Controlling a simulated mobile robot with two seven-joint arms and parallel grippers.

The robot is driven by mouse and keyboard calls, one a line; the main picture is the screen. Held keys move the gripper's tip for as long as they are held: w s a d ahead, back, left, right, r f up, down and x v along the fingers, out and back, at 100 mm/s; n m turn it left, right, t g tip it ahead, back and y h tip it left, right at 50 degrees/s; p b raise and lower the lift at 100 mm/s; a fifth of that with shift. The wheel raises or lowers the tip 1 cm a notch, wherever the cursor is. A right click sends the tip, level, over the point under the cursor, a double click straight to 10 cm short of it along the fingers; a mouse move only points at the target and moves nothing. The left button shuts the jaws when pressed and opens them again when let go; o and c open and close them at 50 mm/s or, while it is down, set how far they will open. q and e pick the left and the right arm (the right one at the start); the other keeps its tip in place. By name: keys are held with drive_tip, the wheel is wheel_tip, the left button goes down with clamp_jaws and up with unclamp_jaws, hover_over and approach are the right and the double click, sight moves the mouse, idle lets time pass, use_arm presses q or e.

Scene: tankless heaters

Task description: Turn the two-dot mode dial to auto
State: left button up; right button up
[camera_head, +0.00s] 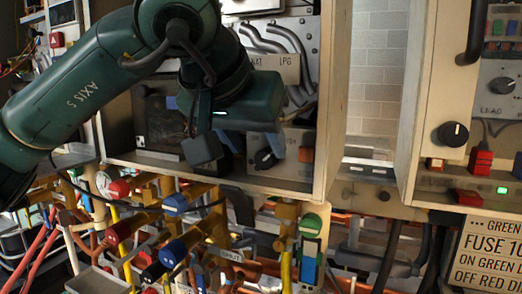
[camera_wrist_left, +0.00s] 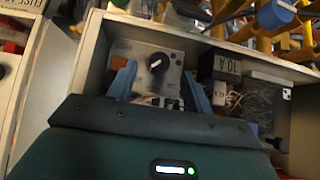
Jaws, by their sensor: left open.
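A black dial (camera_head: 265,158) with a pale pointer line sits on a grey plate low inside the open heater cabinet. The dial also shows in the left wrist view (camera_wrist_left: 158,62). I cannot make out any dots or mode label on it. My left gripper (camera_head: 252,147) is open, with its blue fingers in front of the plate. In the left wrist view the gripper's fingers (camera_wrist_left: 160,78) stand apart on either side of the dial, with a gap to it; contact is not visible. My right gripper is not in view.
The cabinet's wooden side wall (camera_head: 332,100) stands close right of the gripper. A black block marked 10A (camera_wrist_left: 222,68) is beside the dial plate. Another black knob (camera_head: 453,134) is on the right-hand unit. Pipes and coloured valves (camera_head: 175,204) crowd the space below.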

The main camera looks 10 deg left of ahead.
sight(263, 158)
use_arm(q)
drive_tip(key=shift+x, duration=1.7)
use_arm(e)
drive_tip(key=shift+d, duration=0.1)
use_arm(q)
drive_tip(key=c, duration=1)
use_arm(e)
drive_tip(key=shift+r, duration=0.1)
